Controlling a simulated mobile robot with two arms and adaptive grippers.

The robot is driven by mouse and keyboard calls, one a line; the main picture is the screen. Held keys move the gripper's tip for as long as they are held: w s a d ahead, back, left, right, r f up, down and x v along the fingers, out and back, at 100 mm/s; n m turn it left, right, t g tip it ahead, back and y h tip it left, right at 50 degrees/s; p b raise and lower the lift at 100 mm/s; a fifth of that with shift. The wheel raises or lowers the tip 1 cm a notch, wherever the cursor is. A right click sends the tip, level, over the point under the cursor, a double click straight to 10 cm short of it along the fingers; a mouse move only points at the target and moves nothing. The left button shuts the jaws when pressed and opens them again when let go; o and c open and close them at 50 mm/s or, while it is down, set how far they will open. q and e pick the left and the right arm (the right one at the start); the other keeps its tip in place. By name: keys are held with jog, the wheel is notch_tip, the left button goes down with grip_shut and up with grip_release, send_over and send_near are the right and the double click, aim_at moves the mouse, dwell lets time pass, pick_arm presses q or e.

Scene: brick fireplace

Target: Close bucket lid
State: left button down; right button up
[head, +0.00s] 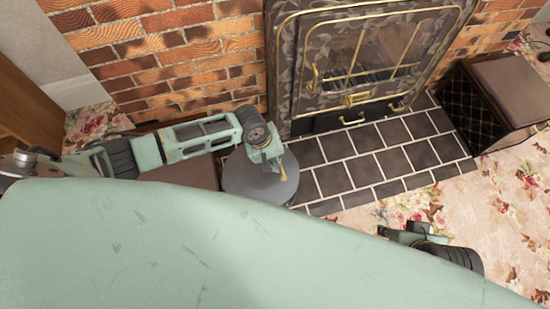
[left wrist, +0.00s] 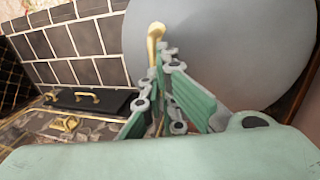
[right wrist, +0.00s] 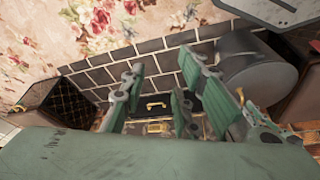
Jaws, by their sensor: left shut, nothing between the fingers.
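The bucket in front of the fireplace has a round grey lid (head: 262,186), seen from above in the head view. The lid fills the upper right of the left wrist view (left wrist: 225,45), with a small brass handle (left wrist: 155,32) at its edge. My left gripper (head: 279,168) is over the lid, its fingers together and empty. Its fingertips (left wrist: 165,68) are close to the handle; I cannot tell whether they touch. The right wrist view shows the dark bucket wall (right wrist: 238,45) and the lid over its top. My right gripper (right wrist: 162,68) is open and empty, away from the bucket.
A black stove (head: 365,55) with brass trim stands behind a dark tiled hearth (head: 375,155). A lattice-sided box with a brown top (head: 510,85) is at the right. A brown surface (head: 190,174) lies left of the bucket.

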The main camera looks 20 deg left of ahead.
pick_arm(q)
jog(key=p, duration=0.3)
jog(key=shift+w+d+f, duration=0.2)
jog(key=shift+w+f, duration=0.05)
jog(key=shift+w, duration=0.15)
jog(key=shift+s+d+f+p, duration=0.2)
jog(key=shift+f+p, duration=0.4)
jog(key=shift+p, duration=0.3)
jog(key=shift+s+f, duration=0.1)
jog(key=shift+f, duration=0.05)
pick_arm(e)
notch_tip(320, 180, down, 15)
jog(key=g, duration=0.1)
jog(key=shift+w, duration=0.4)
pick_arm(q)
jog(key=v, duration=1.2)
jog(key=shift+a, duration=0.15)
